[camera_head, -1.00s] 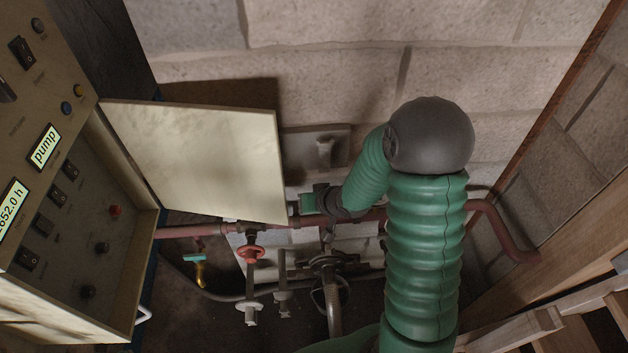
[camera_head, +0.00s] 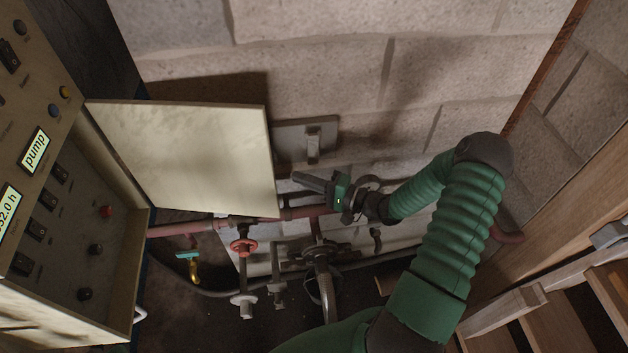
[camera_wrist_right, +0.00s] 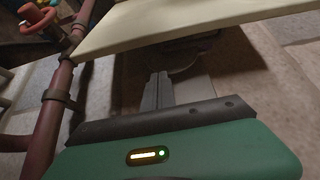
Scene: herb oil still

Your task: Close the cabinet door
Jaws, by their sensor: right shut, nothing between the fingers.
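The cabinet (camera_head: 112,255) stands at the left in the head view, with switches and knobs inside. Its cream door (camera_head: 185,155) is swung wide open to the right. My right gripper (camera_head: 297,178) is just right of the door's free edge, pointing left, shut and empty. In the right wrist view the gripper (camera_wrist_right: 157,85) reaches toward the underside of the door (camera_wrist_right: 170,22), which crosses the top. I cannot tell whether the fingertips touch the door. My left gripper is not in view.
A wall switch (camera_head: 313,145) is behind my right gripper. A block wall closes the back. Wooden slats (camera_head: 540,322) stand at lower right.

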